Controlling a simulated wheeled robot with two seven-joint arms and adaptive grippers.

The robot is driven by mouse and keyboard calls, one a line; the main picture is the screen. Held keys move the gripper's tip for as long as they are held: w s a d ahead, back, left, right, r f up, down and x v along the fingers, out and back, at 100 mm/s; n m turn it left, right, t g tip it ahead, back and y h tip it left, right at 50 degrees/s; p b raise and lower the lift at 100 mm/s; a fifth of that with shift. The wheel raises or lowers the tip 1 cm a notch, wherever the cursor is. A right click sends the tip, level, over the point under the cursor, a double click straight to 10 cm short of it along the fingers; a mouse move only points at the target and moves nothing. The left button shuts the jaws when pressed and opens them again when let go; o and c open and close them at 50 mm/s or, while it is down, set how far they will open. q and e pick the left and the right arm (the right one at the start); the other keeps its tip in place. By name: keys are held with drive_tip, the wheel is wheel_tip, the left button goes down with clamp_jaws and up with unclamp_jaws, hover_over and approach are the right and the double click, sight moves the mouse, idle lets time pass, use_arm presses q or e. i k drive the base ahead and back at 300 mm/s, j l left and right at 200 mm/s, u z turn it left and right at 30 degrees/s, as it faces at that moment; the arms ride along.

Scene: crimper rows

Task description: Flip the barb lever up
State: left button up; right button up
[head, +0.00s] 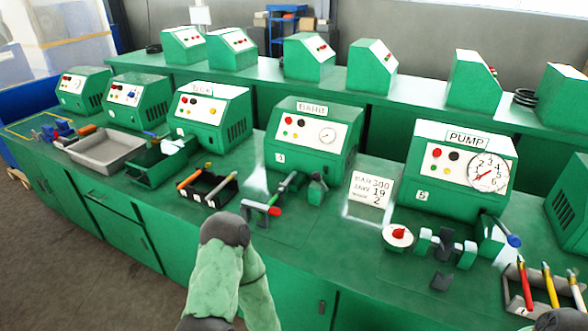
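The middle green machine (312,139) carries a label that seems to read BARB, with a dial, coloured buttons and a small number plate. In front of it a grey lever arm (284,185) slants down to a red tip (275,211), close over a small grey bracket. A short dark clamp-like part (318,188) stands just right of it. I cannot tell for certain which part is the barb lever. One of my arms bends at the bottom centre, but its gripper is out of view. Only a dark joint of my other arm shows at the bottom right corner.
The PUMP machine (460,173) has a lever with a blue knob (514,241). A red button (398,235), grey blocks and a tray of pens (539,305) stand near it. A number card (369,191) sits between machines. Left are a tool tray (207,202) and a grey tray (105,164).

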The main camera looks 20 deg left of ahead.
sight(316, 175)
drive_tip(key=i+l+u, duration=0.15)
drive_tip(key=l+u, duration=0.15)
drive_tip(key=u, duration=0.15)
drive_tip(key=i+l+u, duration=0.1)
drive_tip(key=l+u, duration=0.35)
drive_tip(key=k+j+z, duration=0.35)
drive_tip(key=i+l, duration=0.35)
